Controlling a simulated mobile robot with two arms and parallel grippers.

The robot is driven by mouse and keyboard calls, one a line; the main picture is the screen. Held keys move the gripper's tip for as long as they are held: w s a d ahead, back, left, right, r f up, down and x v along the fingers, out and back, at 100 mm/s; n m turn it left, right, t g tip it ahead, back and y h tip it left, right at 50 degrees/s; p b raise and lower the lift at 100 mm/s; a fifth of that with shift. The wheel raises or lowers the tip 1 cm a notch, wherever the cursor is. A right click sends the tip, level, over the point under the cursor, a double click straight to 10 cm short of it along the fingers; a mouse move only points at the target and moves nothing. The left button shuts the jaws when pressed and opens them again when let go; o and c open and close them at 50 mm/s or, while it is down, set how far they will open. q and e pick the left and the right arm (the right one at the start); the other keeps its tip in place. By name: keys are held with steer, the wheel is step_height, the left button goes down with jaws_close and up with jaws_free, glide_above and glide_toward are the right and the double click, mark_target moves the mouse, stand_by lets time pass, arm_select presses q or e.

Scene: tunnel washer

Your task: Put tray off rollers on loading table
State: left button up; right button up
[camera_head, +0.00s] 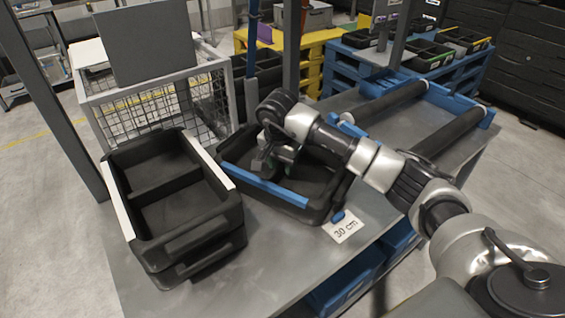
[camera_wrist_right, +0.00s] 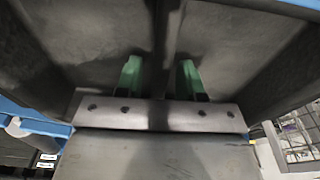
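A black tray with blue edge strips (camera_head: 262,184) is at the middle of the grey loading table (camera_head: 275,245), left of the rollers. I cannot tell if it lies fully flat. My right gripper (camera_head: 272,165) reaches down into this tray. In the right wrist view, its two green fingers (camera_wrist_right: 160,78) are apart, with the tray's dark divider (camera_wrist_right: 165,35) between them; no clear contact shows. Two rollers, a rear one (camera_head: 385,105) and a front one (camera_head: 450,132), are bare at the right. My left gripper is not in view.
Stacked black trays with white edge strips (camera_head: 118,200) stand at the table's left end. A wire cage (camera_head: 150,105) and grey posts stand behind. A "30 cm" label (camera_head: 343,228) lies at the tray's front right. Blue crates (camera_head: 345,285) are below the table.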

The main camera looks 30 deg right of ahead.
mark_target(279, 166)
steer(key=shift+r, duration=0.1)
steer(key=shift+r, duration=0.3)
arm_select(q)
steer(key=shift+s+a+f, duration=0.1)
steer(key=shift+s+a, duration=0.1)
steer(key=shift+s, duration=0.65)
arm_select(e)
step_height(279, 166, up, 11)
steer(key=a, duration=0.1)
steer(key=shift+s+r, duration=0.2)
steer(key=shift+s, duration=0.15)
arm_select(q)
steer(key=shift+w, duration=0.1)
arm_select(e)
steer(key=shift+a+r, duration=0.1)
